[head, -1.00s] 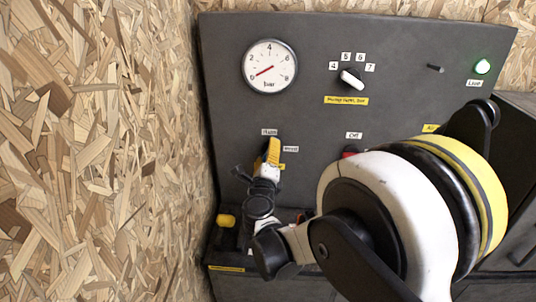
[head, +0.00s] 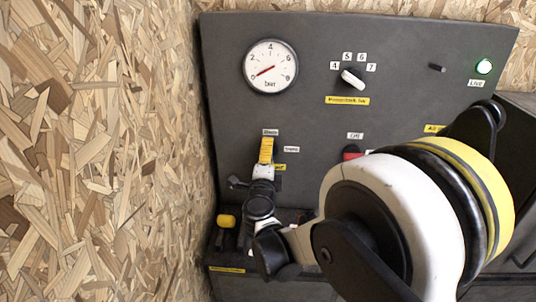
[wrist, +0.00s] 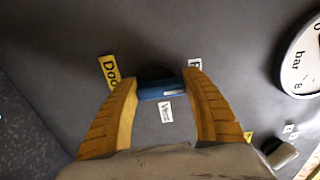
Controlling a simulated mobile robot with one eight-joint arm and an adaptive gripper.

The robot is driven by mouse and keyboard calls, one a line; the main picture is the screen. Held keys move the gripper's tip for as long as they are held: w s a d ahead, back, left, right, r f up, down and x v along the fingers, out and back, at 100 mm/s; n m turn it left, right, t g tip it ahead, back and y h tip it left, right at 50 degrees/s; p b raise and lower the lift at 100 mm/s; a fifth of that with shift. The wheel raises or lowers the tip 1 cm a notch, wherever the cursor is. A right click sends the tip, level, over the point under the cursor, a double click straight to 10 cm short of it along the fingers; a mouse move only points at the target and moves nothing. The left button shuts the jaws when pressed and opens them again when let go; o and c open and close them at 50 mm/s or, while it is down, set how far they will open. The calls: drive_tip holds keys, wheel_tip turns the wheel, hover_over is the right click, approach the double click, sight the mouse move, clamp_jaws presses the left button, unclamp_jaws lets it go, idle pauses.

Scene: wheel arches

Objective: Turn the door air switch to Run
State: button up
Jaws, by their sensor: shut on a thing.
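The door air switch shows in the wrist view as a blue handle (wrist: 162,91) on a black round base. My gripper (wrist: 160,84) has one yellow finger at each end of the handle and is shut on it. A yellow label (wrist: 108,72) beginning "Doo" is beside the left finger. One small white label (wrist: 166,112) lies just below the handle; another (wrist: 194,63) is by the right fingertip, its text mostly hidden. In the head view my gripper (head: 266,150) is against the panel's lower left and hides the switch.
A red control (head: 351,152) is partly behind my arm. A chipboard wall (head: 100,150) stands close on the left.

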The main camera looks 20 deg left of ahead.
drive_tip(key=o, duration=1.2)
drive_tip(key=v, duration=1.2)
